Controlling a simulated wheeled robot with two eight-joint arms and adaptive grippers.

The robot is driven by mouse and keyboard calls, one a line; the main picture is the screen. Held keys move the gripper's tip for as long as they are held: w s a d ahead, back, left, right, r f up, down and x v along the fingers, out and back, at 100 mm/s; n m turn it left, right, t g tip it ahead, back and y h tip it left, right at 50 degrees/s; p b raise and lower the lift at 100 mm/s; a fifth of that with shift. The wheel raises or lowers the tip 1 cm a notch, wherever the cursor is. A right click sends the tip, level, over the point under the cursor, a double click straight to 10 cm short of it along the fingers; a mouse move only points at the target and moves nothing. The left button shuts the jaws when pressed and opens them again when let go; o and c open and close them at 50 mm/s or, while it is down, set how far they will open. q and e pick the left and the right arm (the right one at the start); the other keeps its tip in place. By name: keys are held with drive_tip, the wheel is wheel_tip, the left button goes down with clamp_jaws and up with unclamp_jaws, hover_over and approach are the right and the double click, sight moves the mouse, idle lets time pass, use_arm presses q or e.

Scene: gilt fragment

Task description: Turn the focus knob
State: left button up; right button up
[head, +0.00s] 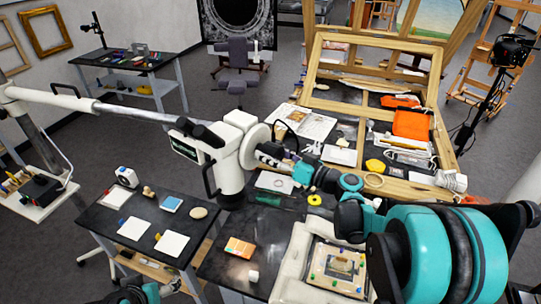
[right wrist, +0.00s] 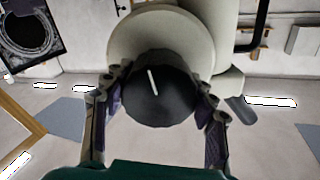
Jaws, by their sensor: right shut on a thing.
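The focus knob (right wrist: 160,95) is a black round knob with a white index line. In the right wrist view the line points up, tilted slightly left. The knob sits on a cream round housing (right wrist: 150,40) of the microscope head (head: 232,150), which hangs from a long white arm. My right gripper (right wrist: 160,108) has one finger on each side of the knob and is shut on it. In the head view the right gripper (head: 268,156) reaches the housing from the right, and its fingers largely hide the knob. Only a teal and black piece of my left arm shows at the bottom left.
Below the microscope head, a dark worktable (head: 228,262) carries a small framed fragment on a pale support (head: 338,262), an orange box (head: 240,247) and a green-handled tool. A side table (head: 150,205) stands left. Wooden frames and tools crowd the back right.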

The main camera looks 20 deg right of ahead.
drive_tip(key=shift+m+b, duration=0.85)
drive_tip(key=shift+m, duration=1.25)
drive_tip(key=o, duration=1.2)
drive_tip(key=shift+c, duration=0.2)
drive_tip(key=v, duration=1.2)
